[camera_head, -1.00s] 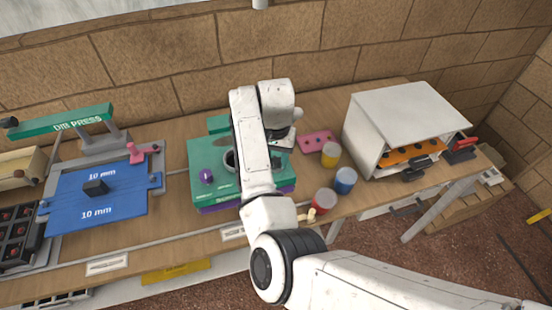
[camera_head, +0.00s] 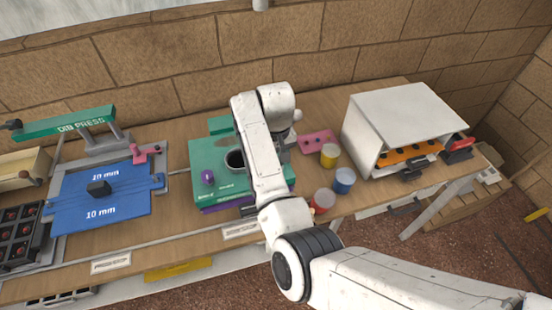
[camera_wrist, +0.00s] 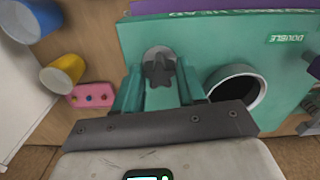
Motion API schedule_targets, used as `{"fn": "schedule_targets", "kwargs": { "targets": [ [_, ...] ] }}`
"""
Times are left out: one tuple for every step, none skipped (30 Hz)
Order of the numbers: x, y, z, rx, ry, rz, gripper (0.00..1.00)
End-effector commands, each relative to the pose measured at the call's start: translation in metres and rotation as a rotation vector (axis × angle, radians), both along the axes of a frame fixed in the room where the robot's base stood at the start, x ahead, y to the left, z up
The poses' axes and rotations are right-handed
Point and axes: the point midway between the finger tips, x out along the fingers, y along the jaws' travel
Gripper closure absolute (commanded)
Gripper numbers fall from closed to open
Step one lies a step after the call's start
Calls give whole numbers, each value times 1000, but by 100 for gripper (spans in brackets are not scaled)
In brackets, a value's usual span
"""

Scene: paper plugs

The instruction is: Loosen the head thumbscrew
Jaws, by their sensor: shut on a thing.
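The head thumbscrew (camera_wrist: 160,70) is a dark, star-shaped knob on a pale round base, in the upper middle of the wrist view. It sits on a green machine (camera_wrist: 285,50), beside a round dark opening (camera_wrist: 237,88). My gripper (camera_wrist: 158,82) is shut on the thumbscrew, with a teal finger on either side of the knob. In the head view the green machine (camera_head: 208,152) stands mid-bench with a purple knob (camera_head: 208,177) on top. My arm hides the thumbscrew and most of the gripper there.
Right of the machine are a pink plate (camera_head: 318,136) and yellow (camera_head: 329,155), blue (camera_head: 344,180) and red (camera_head: 322,200) pots. A white open-fronted box (camera_head: 405,105) stands farther right. A blue press bed (camera_head: 125,200) with a dark block (camera_head: 98,188) lies left.

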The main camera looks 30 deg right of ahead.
Motion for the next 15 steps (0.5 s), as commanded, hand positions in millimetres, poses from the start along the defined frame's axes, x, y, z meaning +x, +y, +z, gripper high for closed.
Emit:
{"fn": "schedule_targets", "kwargs": {
  "targets": [
    [-1, -2, 0, -4, 2, 65, 92],
    [-1, -2, 0, -3, 1, 108, 92],
    [-1, -2, 0, -4, 2, 168, 92],
    [-1, -2, 0, -3, 2, 211, 92],
    [-1, -2, 0, -3, 1, 255, 92],
    [-1, -2, 0, -2, 2, 314, 92],
    [-1, -2, 0, -3, 1, 358, 92],
    [-1, -2, 0, -2, 1, 401, 92],
    [-1, -2, 0, -3, 1, 459, 92],
    [0, -2, 0, -3, 1, 504, 92],
    [-1, -2, 0, -2, 1, 547, 92],
    [-1, -2, 0, -2, 1, 604, 92],
    [-1, -2, 0, -1, 2, 649, 92],
    [-1, -2, 0, -1, 2, 692, 92],
    [-1, -2, 0, -1, 2, 749, 92]
  ]
}}
